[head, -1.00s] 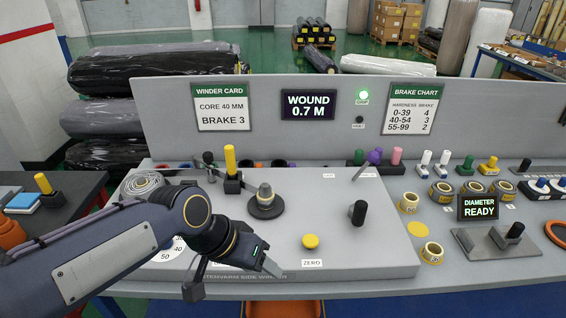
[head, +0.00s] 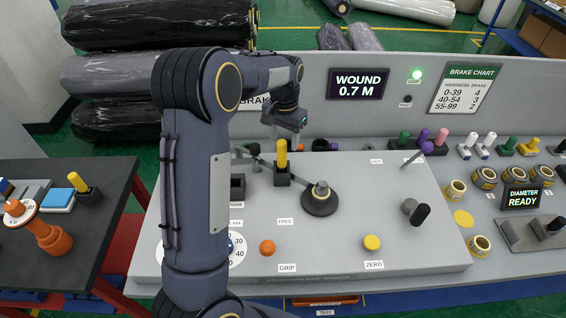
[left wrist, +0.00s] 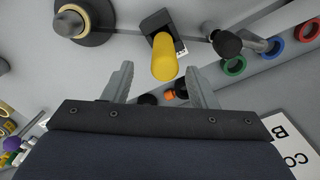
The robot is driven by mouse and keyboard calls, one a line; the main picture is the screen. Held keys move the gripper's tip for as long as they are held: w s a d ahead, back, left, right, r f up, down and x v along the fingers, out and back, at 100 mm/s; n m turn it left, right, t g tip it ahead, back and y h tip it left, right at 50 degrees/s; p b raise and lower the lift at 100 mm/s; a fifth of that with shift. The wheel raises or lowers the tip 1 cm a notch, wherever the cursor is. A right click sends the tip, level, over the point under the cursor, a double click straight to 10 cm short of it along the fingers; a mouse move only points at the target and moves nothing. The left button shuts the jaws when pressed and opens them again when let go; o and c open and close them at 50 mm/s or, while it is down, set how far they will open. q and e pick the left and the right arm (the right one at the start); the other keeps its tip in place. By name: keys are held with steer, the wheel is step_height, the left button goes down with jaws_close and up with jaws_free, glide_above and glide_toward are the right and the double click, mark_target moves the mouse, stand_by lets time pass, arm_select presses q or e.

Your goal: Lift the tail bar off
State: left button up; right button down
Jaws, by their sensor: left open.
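No part is labelled tail bar. An upright yellow handle (head: 282,155) stands in a black block (head: 282,179) on the grey console. It also shows in the left wrist view (left wrist: 165,62), just beyond the fingertips and between their lines. My left gripper (head: 287,132) is open and empty, pointing down behind and above the handle; its fingers show apart in the left wrist view (left wrist: 162,77). I cannot tell contact with the handle. A dark ball knob (left wrist: 226,43) on a metal rod is close by. My right gripper is out of view.
A round hub (head: 320,197) stands right of the handle. An orange button (head: 267,248) and a yellow button (head: 372,242) are in front. A black-knobbed lever (head: 418,212) is at the right. My left arm covers the console's left part.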

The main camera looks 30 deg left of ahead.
mark_target(282, 151)
arm_select(q)
steer(key=f+b, duration=0.4)
steer(key=f, duration=0.1)
steer(key=shift+s+a+f, duration=0.15)
steer(key=shift+s+a, duration=0.1)
jaws_close()
